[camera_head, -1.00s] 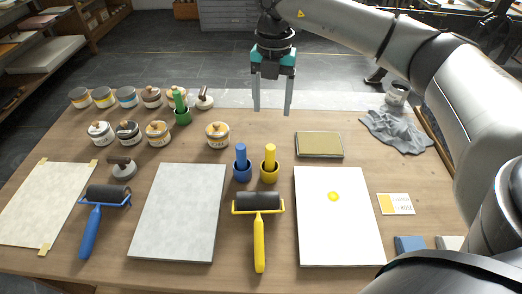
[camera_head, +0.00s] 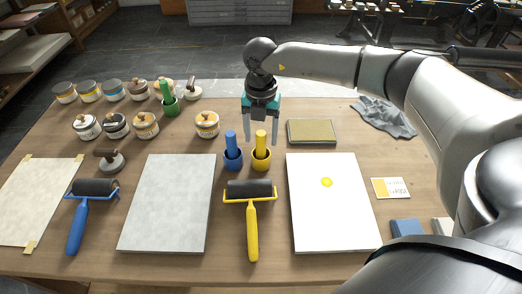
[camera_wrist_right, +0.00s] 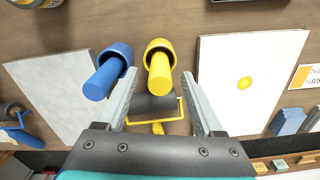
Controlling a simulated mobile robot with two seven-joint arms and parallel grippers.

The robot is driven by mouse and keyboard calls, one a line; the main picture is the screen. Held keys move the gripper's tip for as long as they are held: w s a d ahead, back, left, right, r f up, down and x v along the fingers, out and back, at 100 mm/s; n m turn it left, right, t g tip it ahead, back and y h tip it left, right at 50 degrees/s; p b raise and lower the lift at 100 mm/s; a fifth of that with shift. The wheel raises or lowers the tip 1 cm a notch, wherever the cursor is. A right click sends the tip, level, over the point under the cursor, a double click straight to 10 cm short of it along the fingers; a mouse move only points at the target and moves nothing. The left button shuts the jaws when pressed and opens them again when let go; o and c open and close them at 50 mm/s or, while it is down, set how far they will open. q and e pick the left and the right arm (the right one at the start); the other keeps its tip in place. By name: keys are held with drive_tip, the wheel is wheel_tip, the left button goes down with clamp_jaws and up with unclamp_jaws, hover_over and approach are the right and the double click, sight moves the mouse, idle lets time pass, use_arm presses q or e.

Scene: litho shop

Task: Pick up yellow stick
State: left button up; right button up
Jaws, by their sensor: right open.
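The yellow stick (camera_head: 261,140) stands upright in a small yellow cup (camera_head: 261,160) on the table. A blue stick (camera_head: 231,141) stands in a blue cup (camera_head: 233,160) just to its left. My right gripper (camera_head: 261,143) is open and empty, with its fingers pointing down above and around the yellow stick's area. In the right wrist view the yellow stick (camera_wrist_right: 159,74) lies between the two spread fingers, and the blue stick (camera_wrist_right: 104,80) is beside the left finger. Contact with the yellow stick does not show. My left gripper is not in view.
A yellow-handled roller (camera_head: 251,215) lies in front of the cups. A grey slab (camera_head: 170,205) and a white slab (camera_head: 335,215) with a yellow blob lie on either side. A tan block (camera_head: 312,132) lies to the right, and several jars stand at the back left.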

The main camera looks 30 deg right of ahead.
drive_tip(key=shift+f, duration=0.25)
clamp_jaws()
idle(0.4)
